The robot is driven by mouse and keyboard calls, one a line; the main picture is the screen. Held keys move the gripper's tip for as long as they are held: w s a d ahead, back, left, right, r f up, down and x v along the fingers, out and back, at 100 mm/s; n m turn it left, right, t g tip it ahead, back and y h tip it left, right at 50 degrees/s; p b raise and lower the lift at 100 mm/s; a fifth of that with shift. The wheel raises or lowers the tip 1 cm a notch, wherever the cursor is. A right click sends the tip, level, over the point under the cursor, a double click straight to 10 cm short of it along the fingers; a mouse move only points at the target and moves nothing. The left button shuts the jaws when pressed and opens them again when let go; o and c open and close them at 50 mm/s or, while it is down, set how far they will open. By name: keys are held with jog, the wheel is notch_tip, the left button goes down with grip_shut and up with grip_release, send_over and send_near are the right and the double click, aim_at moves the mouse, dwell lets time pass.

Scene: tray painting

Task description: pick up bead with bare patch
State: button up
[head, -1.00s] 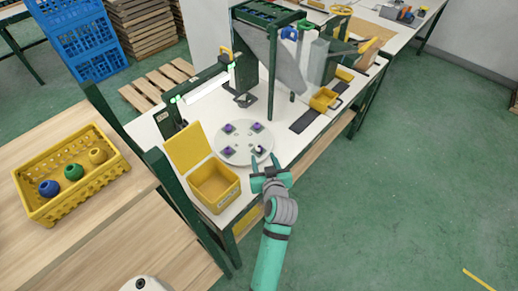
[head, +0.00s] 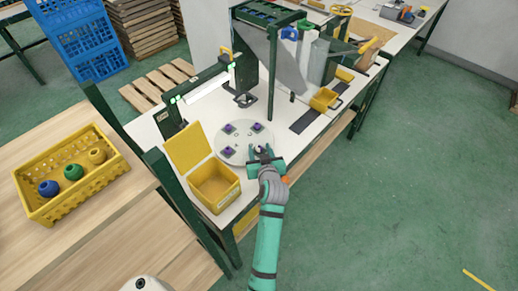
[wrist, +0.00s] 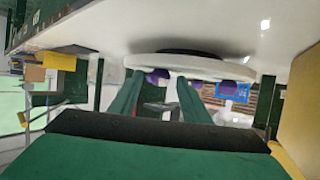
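A round white tray (head: 232,154) on the workbench carries several dark purple pieces (head: 228,128), spaced around it. A small bead (head: 262,149) with a whitish patch shows at the tray's near right edge, partly hidden by my gripper. My gripper (head: 262,148) is over that edge with its fingers apart, one on either side of the bead. In the wrist view, which looks upside down, the two green fingers (wrist: 160,82) are spread. A purple piece (wrist: 158,76) shows between their tips against the tray rim (wrist: 190,66). I see no clear contact.
An open yellow box (head: 215,187) stands left of the tray on the bench. A green-framed machine (head: 272,60) stands behind. A yellow basket (head: 70,172) with blue, green and tan beads is on the left table.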

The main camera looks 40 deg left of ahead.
jog(key=c, duration=0.9)
